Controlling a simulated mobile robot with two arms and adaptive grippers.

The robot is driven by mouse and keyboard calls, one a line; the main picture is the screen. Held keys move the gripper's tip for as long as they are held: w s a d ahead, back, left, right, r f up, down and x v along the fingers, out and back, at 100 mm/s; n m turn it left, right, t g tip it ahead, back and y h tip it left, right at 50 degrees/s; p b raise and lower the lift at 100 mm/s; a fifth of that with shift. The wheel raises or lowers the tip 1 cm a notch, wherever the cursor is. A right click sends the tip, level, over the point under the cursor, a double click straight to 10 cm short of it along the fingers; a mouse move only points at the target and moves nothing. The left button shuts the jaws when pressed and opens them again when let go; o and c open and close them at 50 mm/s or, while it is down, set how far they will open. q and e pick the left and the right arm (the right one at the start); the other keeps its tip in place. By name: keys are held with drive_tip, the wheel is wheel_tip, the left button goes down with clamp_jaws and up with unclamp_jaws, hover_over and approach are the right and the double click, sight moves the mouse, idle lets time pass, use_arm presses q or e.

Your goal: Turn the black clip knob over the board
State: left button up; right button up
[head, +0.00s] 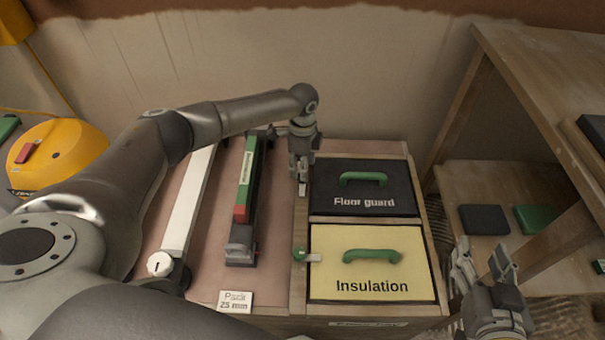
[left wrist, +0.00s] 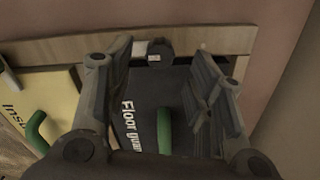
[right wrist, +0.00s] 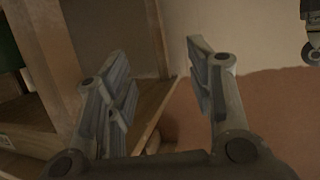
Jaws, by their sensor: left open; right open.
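The black clip knob (left wrist: 160,47) shows in the left wrist view on the wooden rail beside the black Floor guard board (head: 335,204). A small pale mark is on the knob. In the head view my left gripper hides the knob. My left gripper (head: 302,176) points down over the rail at the board's left edge. It is open, with the knob between its fingers as seen in the left wrist view (left wrist: 165,58); contact cannot be told. My right gripper (head: 482,262) is open and empty at the lower right, apart from the boards.
A green clip knob (head: 299,253) with a pale tab sits beside the yellow Insulation board (head: 330,272). Both boards have green handles. A white bar (head: 188,205) and a dark tool (head: 243,220) lie left. A wooden shelf (head: 535,95) stands right.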

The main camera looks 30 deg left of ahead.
sight(302, 184)
use_arm(q)
wheel_tip(302, 184, down, 3)
drive_tip(key=shift+r+b, duration=0.1)
drive_tip(key=shift+b, duration=0.35)
drive_tip(key=shift+f, duration=0.45)
use_arm(e)
wheel_tip(302, 184, up, 6)
drive_tip(key=w+a+t+y, duration=0.1)
drive_tip(key=t, duration=0.2)
drive_tip(key=shift+w+t, duration=0.2)
drive_tip(key=shift+t, duration=0.1)
drive_tip(key=shift+a, duration=0.1)
use_arm(q)
drive_tip(key=c, duration=1)
